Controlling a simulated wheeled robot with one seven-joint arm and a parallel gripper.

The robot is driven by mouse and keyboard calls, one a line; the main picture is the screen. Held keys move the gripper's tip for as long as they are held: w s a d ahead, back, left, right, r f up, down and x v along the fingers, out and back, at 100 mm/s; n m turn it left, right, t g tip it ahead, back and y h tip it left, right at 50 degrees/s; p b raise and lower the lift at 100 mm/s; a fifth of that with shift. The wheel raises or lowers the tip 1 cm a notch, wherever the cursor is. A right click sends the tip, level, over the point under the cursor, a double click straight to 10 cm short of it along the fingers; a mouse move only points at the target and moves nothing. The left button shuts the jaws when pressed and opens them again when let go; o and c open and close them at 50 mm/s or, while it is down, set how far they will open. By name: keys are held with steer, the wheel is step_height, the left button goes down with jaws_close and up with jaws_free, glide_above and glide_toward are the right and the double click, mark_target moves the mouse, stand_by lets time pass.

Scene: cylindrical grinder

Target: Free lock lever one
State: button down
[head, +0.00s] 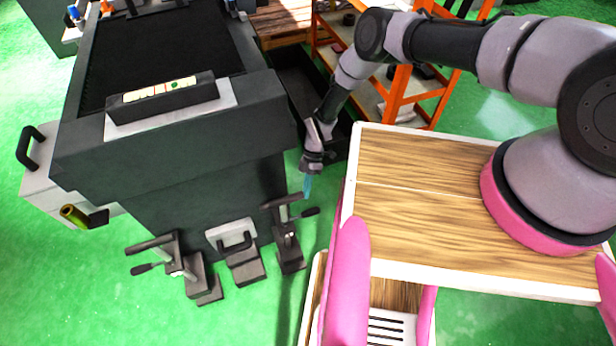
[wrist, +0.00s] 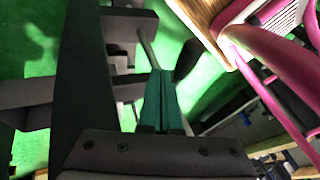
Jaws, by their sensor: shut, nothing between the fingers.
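I see no label showing which is lever one. My gripper (head: 308,188) points down, shut and empty, just above and right of the right lever's top arm. In the wrist view my shut fingers (wrist: 163,98) reach toward a grey rod (wrist: 147,46) and a dark handle (wrist: 187,60), seemingly of the right lever. I cannot tell whether they touch.
The dark grinder body (head: 180,150) stands close left of my arm. My wood-topped base is at the right. An orange shelf frame (head: 400,92) is behind my arm. Green floor is free in front of the levers.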

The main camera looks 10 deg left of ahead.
mark_target(302, 215)
steer(key=shift+s+d+f, duration=0.2)
steer(key=shift+s+d, duration=0.25)
steer(key=shift+s, duration=0.2)
steer(key=shift+s+d+f, duration=0.2)
steer(key=shift+s+d, duration=0.2)
steer(key=shift+s, duration=0.2)
steer(key=shift+s+d+m, duration=0.2)
steer(key=shift+s+m, duration=0.05)
steer(key=shift+m, duration=0.15)
